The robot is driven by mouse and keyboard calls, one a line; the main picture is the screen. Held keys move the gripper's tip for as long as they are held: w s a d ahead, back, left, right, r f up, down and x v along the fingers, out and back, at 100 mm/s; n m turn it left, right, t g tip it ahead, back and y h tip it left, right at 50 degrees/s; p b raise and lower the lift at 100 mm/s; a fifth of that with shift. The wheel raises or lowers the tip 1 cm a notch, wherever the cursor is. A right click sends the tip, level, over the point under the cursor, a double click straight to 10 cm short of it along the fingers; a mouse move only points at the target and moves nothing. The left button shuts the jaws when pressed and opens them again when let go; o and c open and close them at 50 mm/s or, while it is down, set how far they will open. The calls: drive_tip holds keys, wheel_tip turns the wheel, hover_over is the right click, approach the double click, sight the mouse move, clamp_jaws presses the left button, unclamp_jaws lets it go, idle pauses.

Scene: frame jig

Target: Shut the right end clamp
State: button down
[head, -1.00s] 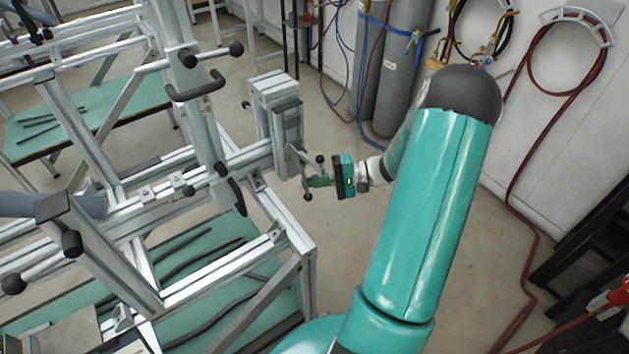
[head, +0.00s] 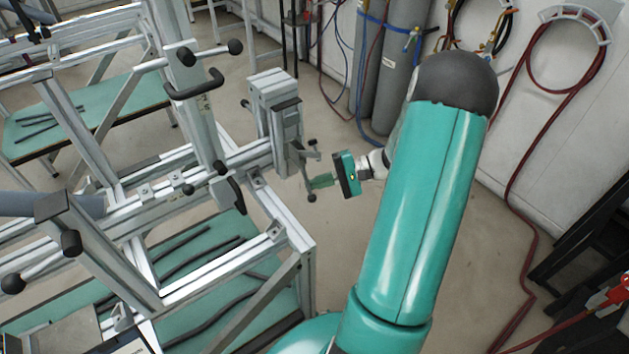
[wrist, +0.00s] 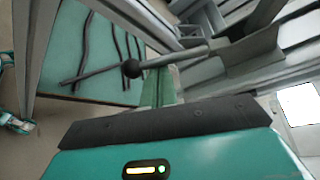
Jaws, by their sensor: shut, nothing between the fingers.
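The right end clamp (head: 287,135) is a grey upright block at the right end of the metal frame. A thin bar handle with dark ball ends (head: 312,198) stands at its right face, nearly upright. In the wrist view the bar (wrist: 172,59) and one dark ball (wrist: 131,69) show just beyond my fingers. My gripper (head: 314,182) is at the handle's lower part, coming from the right. Its green fingers (wrist: 161,88) are shut with nothing between them. They look close to or against the bar; I cannot tell whether they touch.
The jig's rails (head: 270,205) lie left of my gripper, over a green shelf (head: 225,310) with dark rods. Grey gas cylinders (head: 385,75) and a red hose (head: 520,170) stand behind. The floor right of the clamp is open.

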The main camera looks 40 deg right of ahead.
drive_tip(key=s+r+m+g+h, duration=0.1)
drive_tip(key=s+r+m+g, duration=0.3)
drive_tip(key=r+m+g, duration=0.1)
drive_tip(key=shift+s+a+r+m, duration=0.15)
drive_tip(key=shift+r+m, duration=0.15)
drive_tip(key=shift+r, duration=0.45)
idle(0.9)
